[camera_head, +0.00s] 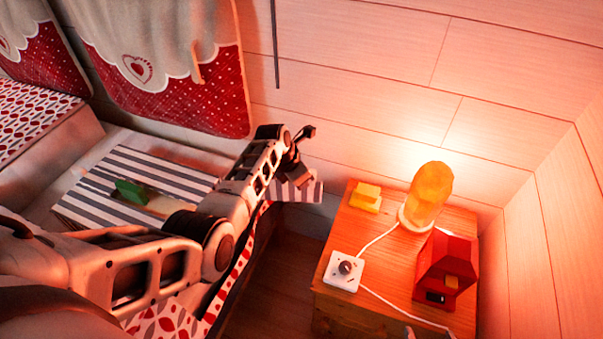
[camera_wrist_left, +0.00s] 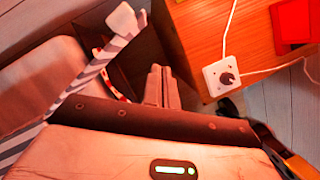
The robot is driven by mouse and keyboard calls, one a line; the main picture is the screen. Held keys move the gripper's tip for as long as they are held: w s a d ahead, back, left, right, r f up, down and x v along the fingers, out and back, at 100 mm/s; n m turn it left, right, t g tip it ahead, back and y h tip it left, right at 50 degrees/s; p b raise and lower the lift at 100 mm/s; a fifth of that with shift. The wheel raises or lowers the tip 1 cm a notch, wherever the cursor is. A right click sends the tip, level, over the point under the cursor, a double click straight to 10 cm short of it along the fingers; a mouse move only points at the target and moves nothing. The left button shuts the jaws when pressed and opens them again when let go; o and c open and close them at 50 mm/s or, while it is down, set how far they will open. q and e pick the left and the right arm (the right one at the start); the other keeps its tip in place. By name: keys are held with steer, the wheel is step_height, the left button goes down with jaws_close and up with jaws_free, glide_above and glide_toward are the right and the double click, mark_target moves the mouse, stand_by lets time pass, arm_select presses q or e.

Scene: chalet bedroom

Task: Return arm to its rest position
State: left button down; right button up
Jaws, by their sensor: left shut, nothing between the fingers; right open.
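My left arm comes in from the left, over the bed, in the head view. Its left gripper (camera_head: 299,174) is at the end of the arm, beside the bed's edge and left of the nightstand. In the left wrist view the left gripper (camera_wrist_left: 158,84) has its two fingers together with nothing between them. It is apart from the nightstand. A small grey tip of my right gripper (camera_head: 409,332) shows at the bottom edge of the head view, by the nightstand's front; most of it is out of frame.
A wooden nightstand (camera_head: 340,232) carries a lit orange lamp (camera_head: 430,190), yellow blocks (camera_head: 366,196), a white dimmer box (camera_head: 344,271) with cables and a red house-shaped object (camera_head: 437,265). A green block (camera_head: 131,191) lies on the striped cloth (camera_head: 95,205). A wooden wall stands behind.

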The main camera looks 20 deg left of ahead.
arm_select(q)
steer(key=shift+s+d+r, duration=0.1)
steer(key=shift+s+r, duration=0.15)
steer(key=shift+r, duration=0.35)
steer(key=shift+s+r, duration=0.25)
steer(key=shift+r, duration=0.3)
steer(key=s+a+m+y, duration=0.2)
steer(key=s+a+m, duration=0.1)
steer(key=s+m, duration=1.15)
steer(key=s+d+r+m, duration=0.1)
steer(key=s+r+m, duration=0.3)
steer(key=s+m, duration=0.45)
steer(key=s+d+r+m, duration=0.2)
steer(key=s+r+m, duration=0.2)
steer(key=s+m, duration=0.5)
steer(key=w+d+f+t+h, duration=0.1)
steer(key=w+d+f+t, duration=0.1)
steer(key=f, duration=0.3)
steer(key=w+d+f+t+h, duration=0.1)
steer(key=w+d+f+t, duration=0.1)
steer(key=w+f+t, duration=0.1)
steer(key=shift+d+f+n+t, duration=0.3)
steer(key=shift+f+t, duration=0.4)
steer(key=shift+f, duration=0.15)
steer(key=shift+w, duration=0.1)
